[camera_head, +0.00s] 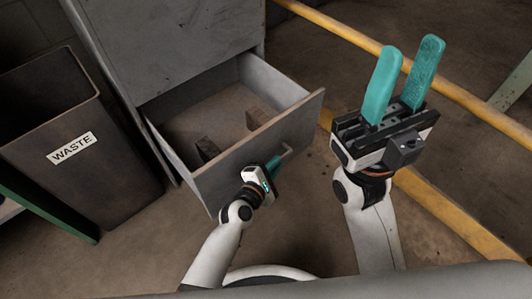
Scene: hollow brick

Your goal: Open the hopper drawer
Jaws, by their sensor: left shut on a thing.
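The hopper drawer (300,121) is a grey metal drawer, pulled well out of the grey cabinet (168,38). Inside it lie a brown block (257,117) near the right side and another brown block (207,149) near the front left. My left gripper (278,163) is at the drawer's front face, shut on the handle (287,150); its fingertips are partly hidden by its own body. My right gripper (402,78) is raised to the right of the drawer, with its two teal fingers apart and nothing between them.
A dark bin labelled WASTE (112,181) stands left of the cabinet, close to the drawer's left side. A yellow rail (340,28) runs along the back right. A yellow floor stripe (450,212) lies at the right. The floor in front of the drawer is clear.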

